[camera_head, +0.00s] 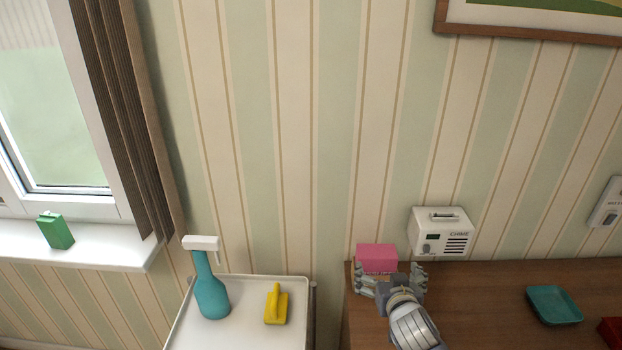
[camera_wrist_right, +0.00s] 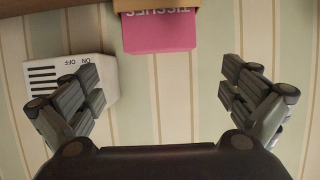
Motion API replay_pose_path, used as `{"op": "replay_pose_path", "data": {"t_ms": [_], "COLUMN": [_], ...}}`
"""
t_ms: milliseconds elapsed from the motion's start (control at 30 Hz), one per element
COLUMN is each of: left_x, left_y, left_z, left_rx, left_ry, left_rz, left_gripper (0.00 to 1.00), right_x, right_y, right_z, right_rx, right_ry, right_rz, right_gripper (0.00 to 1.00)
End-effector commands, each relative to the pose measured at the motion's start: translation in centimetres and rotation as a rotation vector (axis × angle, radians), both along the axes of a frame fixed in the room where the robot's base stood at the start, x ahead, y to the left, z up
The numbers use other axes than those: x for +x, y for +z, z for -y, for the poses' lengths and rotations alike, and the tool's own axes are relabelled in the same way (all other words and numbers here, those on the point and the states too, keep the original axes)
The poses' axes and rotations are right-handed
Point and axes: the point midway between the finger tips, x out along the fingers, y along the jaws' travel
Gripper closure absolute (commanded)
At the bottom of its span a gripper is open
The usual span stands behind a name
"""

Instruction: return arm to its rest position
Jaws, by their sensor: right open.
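My right gripper (camera_head: 391,283) is over the left end of the brown wooden counter, in front of a pink tissue box (camera_head: 377,257). Its fingers are spread wide with nothing between them. In the right wrist view the gripper (camera_wrist_right: 160,100) also shows open and empty, with the pink tissue box (camera_wrist_right: 158,30) beyond the fingertips, apart from them. My left gripper does not show in either view.
A white chime box (camera_head: 441,233) is right of the gripper, near the wall. A teal dish (camera_head: 554,305) and a red object (camera_head: 611,332) are further right on the counter (camera_head: 480,300). A white tray (camera_head: 250,338) at left holds a teal spray bottle (camera_head: 211,290) and a yellow brush-like object (camera_head: 276,306).

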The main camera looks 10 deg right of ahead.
Motion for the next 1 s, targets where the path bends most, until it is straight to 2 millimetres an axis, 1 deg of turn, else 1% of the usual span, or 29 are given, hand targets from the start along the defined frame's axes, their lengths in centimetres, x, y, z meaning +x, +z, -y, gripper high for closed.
{"op": "replay_pose_path", "data": {"t_ms": [67,167,267,300,367,400,500,600,700,900,1000], "left_x": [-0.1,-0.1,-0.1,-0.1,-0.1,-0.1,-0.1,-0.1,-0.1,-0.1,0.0], "left_y": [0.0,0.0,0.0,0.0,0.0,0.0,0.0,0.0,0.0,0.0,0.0], "left_z": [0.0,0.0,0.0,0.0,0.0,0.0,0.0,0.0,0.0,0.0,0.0], "left_rx": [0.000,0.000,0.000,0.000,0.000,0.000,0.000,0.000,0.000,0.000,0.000], "left_ry": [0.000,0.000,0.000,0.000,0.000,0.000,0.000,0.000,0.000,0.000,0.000], "left_rz": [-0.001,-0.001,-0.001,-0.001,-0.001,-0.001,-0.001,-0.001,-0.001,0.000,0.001], "left_gripper": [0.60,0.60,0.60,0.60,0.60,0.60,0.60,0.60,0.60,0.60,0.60], "right_x": [-0.6,-2.9,-7.0,-9.0,-12.2,-14.3,-18.8,-22.5,-25.8,-31.7,-30.8], "right_y": [-0.5,-2.1,-4.6,-5.6,-7.0,-7.7,-8.9,-9.5,-9.7,-9.5,-11.8], "right_z": [-0.2,-1.0,-2.4,-3.1,-4.1,-4.8,-6.3,-7.5,-8.5,-10.3,-10.3], "right_rx": [0.000,-0.001,-0.003,-0.004,-0.006,-0.006,-0.007,-0.005,0.000,0.010,0.008], "right_ry": [0.002,0.011,0.037,0.054,0.084,0.108,0.166,0.221,0.276,0.383,0.382], "right_rz": [-0.020,-0.092,-0.221,-0.283,-0.378,-0.438,-0.563,-0.661,-0.745,-0.885,-0.892], "right_gripper": [0.00,0.00,0.00,0.00,0.00,0.00,0.00,0.00,0.00,0.00,0.00]}}
